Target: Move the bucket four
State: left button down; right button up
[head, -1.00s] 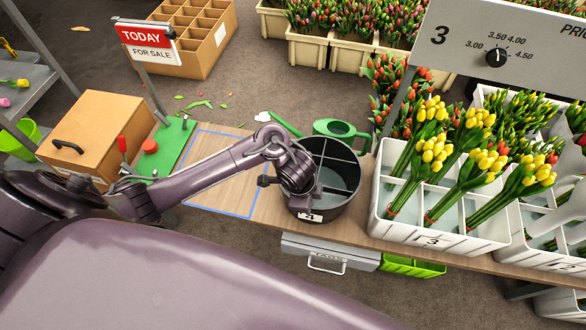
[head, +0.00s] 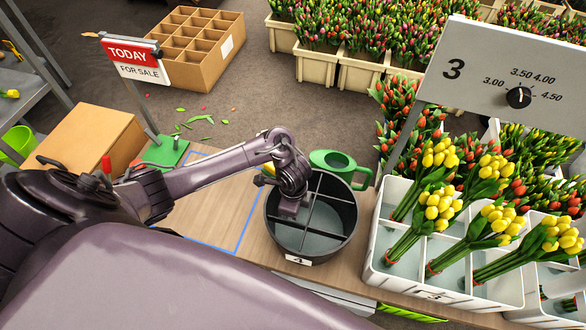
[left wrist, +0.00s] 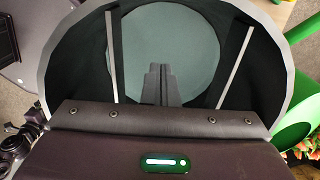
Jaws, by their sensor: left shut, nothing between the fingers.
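Bucket four is a dark round bucket (head: 342,238) with a white "4" label (head: 298,260). It stands upright on the wooden counter. Thin dividers cross its open top, and its grey bottom shows with no flowers in it. My left gripper (head: 290,212) reaches down into the bucket's left compartment. In the left wrist view, its fingers (left wrist: 160,84) are shut together and empty, between two light divider bars, over the bucket's floor (left wrist: 195,45). My right gripper is out of view.
A blue outlined rectangle (head: 242,234) lies left of the bucket. A green watering can (head: 338,160) stands close behind it. A white crate of yellow tulips (head: 372,262) is close on the right. A "Today for sale" sign (head: 135,60) stands at the left.

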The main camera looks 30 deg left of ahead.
pick_arm(q)
jog(key=a+f, duration=0.3)
jog(key=a, duration=0.1)
jog(key=shift+s+f, duration=0.25)
jog(key=shift+s, duration=0.1)
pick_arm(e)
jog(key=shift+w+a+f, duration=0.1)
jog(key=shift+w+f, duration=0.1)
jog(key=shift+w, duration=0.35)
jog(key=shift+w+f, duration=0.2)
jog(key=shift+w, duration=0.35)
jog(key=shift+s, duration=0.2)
